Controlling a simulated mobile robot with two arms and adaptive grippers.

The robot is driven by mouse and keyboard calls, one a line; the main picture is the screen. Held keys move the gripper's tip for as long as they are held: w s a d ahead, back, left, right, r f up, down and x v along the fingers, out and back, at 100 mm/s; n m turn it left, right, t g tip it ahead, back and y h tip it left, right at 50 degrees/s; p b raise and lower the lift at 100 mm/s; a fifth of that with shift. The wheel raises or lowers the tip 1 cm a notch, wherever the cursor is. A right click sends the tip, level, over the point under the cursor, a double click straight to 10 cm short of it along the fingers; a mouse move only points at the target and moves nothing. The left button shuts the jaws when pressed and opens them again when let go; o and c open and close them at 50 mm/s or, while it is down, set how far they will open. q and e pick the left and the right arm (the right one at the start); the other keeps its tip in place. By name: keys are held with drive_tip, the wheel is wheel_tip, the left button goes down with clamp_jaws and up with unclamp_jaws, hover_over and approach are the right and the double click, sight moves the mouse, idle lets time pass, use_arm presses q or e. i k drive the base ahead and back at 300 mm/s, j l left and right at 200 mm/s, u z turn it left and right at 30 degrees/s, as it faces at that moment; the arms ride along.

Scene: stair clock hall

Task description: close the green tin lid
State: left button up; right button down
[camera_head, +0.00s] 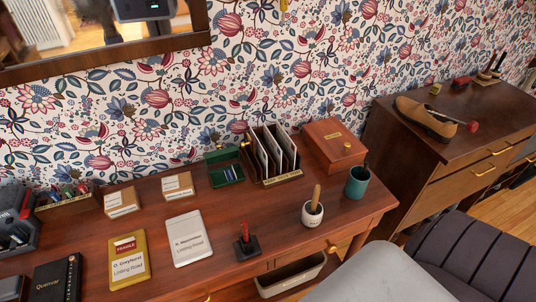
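The green tin (226,176) sits on the desk against the wallpapered wall, a little right of the desk's middle. Its green lid (221,154) stands raised at the back, so the tin is open. Small items show inside, too small to name. The tin stands just left of a wooden letter rack. Neither of my grippers shows in this view.
The letter rack (272,178) holds several envelopes. A wooden box (335,142), a teal cup (357,182) and a white mortar (312,214) stand to the right. A stamp (246,244), parcels (127,259) and small cartons (178,187) lie in front and left.

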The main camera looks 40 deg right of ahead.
sight(221, 154)
drive_tip(key=z, duration=0.75)
drive_tip(key=j, duration=0.45)
